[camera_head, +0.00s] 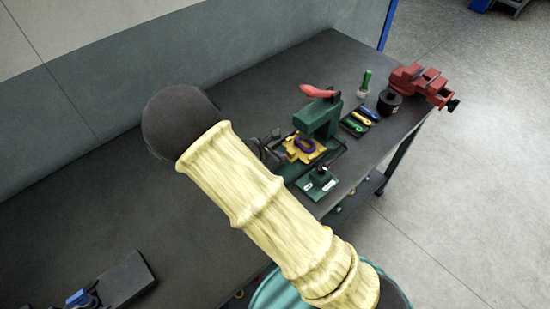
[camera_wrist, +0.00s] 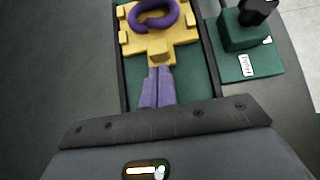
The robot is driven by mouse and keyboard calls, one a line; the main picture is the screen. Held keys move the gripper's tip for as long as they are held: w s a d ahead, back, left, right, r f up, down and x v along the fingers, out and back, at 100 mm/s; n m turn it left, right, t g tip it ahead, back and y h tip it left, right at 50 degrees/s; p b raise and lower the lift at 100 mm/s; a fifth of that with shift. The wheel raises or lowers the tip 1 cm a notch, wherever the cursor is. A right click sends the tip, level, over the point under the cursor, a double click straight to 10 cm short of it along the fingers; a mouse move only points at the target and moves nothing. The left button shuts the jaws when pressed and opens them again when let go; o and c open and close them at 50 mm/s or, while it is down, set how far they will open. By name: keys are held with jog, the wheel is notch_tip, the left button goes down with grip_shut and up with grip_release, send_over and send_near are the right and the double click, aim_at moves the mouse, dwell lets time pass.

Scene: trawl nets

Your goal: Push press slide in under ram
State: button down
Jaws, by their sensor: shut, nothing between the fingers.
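The yellow press slide (camera_head: 291,151) sits on the green press base, in front of the green press frame (camera_head: 318,120) with its red lever (camera_head: 318,91). In the wrist view the slide (camera_wrist: 185,33) lies between dark rails on a green bed (camera_wrist: 195,85). A purple ring (camera_head: 304,144) rests on the slide and also shows in the wrist view (camera_wrist: 152,16). My gripper (camera_wrist: 154,70) is shut and empty, its purple fingertips right at the slide's near yellow block. I cannot tell whether they touch. The ram is not clearly visible.
A small green labelled stand (camera_head: 317,186) with a dark knob is close beside the press. A tray of coloured pieces (camera_head: 357,122), a dark round container (camera_head: 389,102), a green-handled tool (camera_head: 365,82) and a red vise (camera_head: 420,84) lie beyond.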

jog(key=s+a, duration=0.1)
jog(key=s+a+r, duration=0.1)
jog(key=a, duration=0.1)
jog(key=shift+s+a, duration=0.1)
jog(key=shift+s, duration=0.3)
jog(key=v, duration=0.8)
jog(key=shift+r, duration=0.15)
jog(key=shift+s, duration=0.15)
jog(key=s+d+r+m+g+y, duration=0.1)
jog(key=s+d+r+m+y, duration=0.1)
jog(key=d+m, duration=0.4)
jog(key=s+d+r+m+g+y, duration=0.1)
jog(key=s+d+m, duration=0.4)
jog(key=m, duration=0.6)
jog(key=s+d+r+m+g+y, duration=0.1)
jog(key=s+d+r+m+y, duration=0.3)
jog(key=d+m, duration=0.3)
jog(key=shift+m, duration=0.8)
jog(key=shift+d+f, duration=0.1)
